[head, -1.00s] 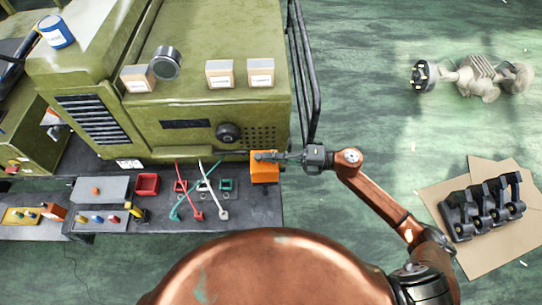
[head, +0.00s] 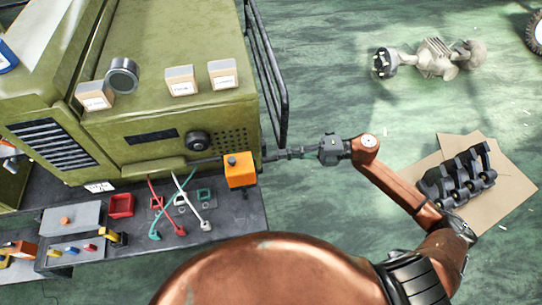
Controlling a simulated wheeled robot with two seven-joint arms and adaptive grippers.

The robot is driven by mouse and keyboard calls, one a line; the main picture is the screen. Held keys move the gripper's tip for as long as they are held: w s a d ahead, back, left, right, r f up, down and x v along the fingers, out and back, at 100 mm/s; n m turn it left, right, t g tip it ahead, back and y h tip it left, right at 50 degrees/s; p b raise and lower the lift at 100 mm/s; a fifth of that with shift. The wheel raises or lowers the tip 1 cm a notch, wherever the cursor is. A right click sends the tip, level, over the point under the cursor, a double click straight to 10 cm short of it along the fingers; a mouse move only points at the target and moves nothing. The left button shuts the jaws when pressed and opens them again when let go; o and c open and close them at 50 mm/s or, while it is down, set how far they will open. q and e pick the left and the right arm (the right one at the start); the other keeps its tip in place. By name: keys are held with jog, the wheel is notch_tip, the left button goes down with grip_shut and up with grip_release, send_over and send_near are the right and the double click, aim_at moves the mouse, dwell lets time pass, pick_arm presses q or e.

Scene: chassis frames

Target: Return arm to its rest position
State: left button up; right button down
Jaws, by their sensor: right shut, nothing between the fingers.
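My right arm (head: 400,188) comes in from the lower right and reaches left to the green machine. My right gripper (head: 276,154) is shut and empty. Its fingertips are just right of the orange box (head: 241,171) at the bench's right end; I cannot tell whether they touch it. My left arm and gripper are not in view.
The green machine (head: 165,120) with a dark rail (head: 272,75) stands behind the bench (head: 235,212). Red, green and white cable leads (head: 178,205) lie on the bench. Black parts (head: 457,178) sit on cardboard (head: 500,205) at right. Green floor is open between.

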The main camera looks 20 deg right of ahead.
jog(key=shift+s+d, duration=0.1)
jog(key=shift+d, duration=0.3)
